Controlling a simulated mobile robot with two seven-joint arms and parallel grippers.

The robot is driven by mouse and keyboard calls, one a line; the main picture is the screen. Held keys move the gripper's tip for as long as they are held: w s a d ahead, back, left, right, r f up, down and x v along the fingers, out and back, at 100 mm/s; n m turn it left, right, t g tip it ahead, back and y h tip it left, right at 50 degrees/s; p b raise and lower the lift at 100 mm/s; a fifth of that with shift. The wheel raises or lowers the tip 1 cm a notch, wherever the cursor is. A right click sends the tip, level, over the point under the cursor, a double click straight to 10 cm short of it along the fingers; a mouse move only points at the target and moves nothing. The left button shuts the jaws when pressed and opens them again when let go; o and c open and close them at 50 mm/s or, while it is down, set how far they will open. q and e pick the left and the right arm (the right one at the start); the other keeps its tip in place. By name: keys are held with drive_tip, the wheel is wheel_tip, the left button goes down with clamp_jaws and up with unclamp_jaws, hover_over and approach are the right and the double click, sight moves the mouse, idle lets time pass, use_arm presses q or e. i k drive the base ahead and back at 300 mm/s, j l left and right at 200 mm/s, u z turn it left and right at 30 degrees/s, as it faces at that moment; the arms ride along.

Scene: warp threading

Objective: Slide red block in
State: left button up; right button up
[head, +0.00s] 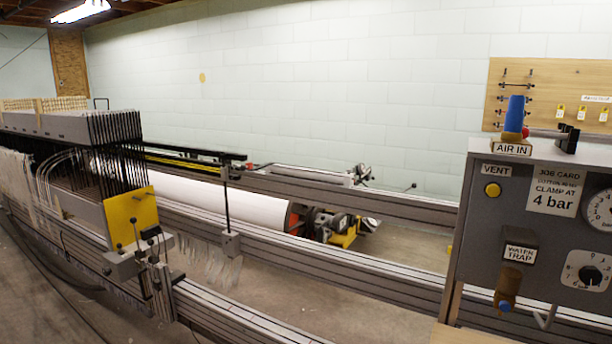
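I cannot make out a clear red block. A small red piece (525,132) shows at the foot of the blue handle (515,108), on the brass-coloured fitting (513,137) above the AIR IN label; it is too small to tell its shape. The fitting is on top of the grey control panel (470,215) at the right. A reddish part (295,217) also shows at the end of the white roller (235,205). Neither of my grippers is in view.
The panel carries a yellow VENT button (492,190), a gauge (600,210), a dial (589,275) and a WATER TRAP fitting (509,285). Long grey rails (340,275) cross the middle. A yellow plate (130,218) stands left, below many dark rods (110,160). A wooden tool board (560,90) hangs behind.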

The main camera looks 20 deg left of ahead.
sight(249, 166)
drive_tip(key=u, duration=0.5)
drive_tip(key=i+j+u, duration=0.1)
drive_tip(key=i+u, duration=0.3)
drive_tip(key=i+l+u, duration=0.1)
drive_tip(key=i+u, duration=0.3)
drive_tip(key=i+l+u, duration=0.1)
drive_tip(key=i, duration=0.4)
drive_tip(key=i+l, duration=0.25)
drive_tip(key=i, duration=0.25)
drive_tip(key=i+l+u, duration=0.15)
drive_tip(key=i, duration=0.4)
